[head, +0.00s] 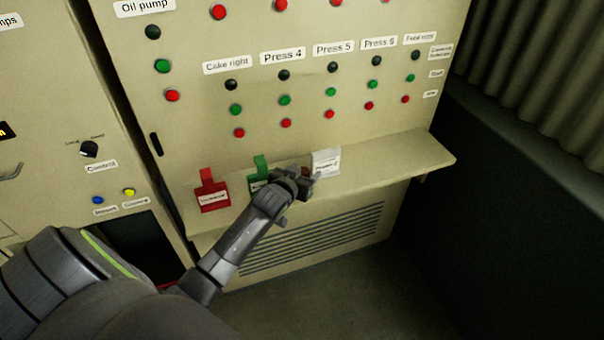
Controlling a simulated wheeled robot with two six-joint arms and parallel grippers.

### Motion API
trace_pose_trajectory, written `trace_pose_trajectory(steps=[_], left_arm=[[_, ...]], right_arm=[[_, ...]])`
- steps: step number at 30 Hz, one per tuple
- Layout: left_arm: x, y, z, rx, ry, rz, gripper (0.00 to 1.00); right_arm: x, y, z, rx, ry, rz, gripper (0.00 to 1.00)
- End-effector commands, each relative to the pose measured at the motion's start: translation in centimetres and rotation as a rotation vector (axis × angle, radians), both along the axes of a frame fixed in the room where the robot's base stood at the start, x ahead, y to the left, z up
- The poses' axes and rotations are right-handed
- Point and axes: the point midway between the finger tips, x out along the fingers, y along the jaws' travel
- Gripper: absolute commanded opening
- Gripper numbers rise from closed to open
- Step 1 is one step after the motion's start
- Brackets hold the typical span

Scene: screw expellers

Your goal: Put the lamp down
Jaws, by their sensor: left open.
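My left gripper (308,182) is open at the narrow shelf (410,158) of the beige control cabinet. Its fingers are close to a white tag-like item (326,162) with small print; I cannot tell whether they touch it. A small reddish patch shows behind the fingers, too hidden to name. A green tag (261,170) stands just left of the gripper, partly covered by it. A red tag (212,192) stands farther left on the shelf. I cannot make out a lamp as a separate object. My right gripper is not in view.
The cabinet face carries rows of black, green and red buttons (285,100) under labels such as Press 4. A louvred vent (320,240) is below the shelf. The shelf's right part is clear. A dark wall and corrugated panel (545,70) stand at the right.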

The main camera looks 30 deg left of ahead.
Motion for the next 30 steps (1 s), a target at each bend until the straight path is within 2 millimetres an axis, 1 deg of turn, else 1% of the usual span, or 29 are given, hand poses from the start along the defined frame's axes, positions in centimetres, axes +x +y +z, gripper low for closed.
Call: trace_pose_trajectory(steps=[3,7,11,21,25,30], left_arm=[[-0.1,0.0,0.4,0.000,-0.001,0.000,0.58],[-1.2,-0.1,0.7,0.000,-0.001,0.000,0.58],[-3.0,-0.3,1.3,0.000,0.000,0.000,0.58],[-8.2,-1.0,3.1,0.001,0.000,0.000,0.58],[-9.7,-1.2,3.7,0.001,0.000,0.001,0.58],[-10.9,-1.3,4.2,0.000,0.000,0.001,0.58]], right_arm=[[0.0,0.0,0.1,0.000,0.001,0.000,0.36],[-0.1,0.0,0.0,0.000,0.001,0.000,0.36],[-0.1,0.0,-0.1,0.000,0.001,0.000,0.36],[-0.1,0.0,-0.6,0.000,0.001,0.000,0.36],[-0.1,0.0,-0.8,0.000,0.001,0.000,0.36],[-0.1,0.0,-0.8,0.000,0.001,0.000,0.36]])
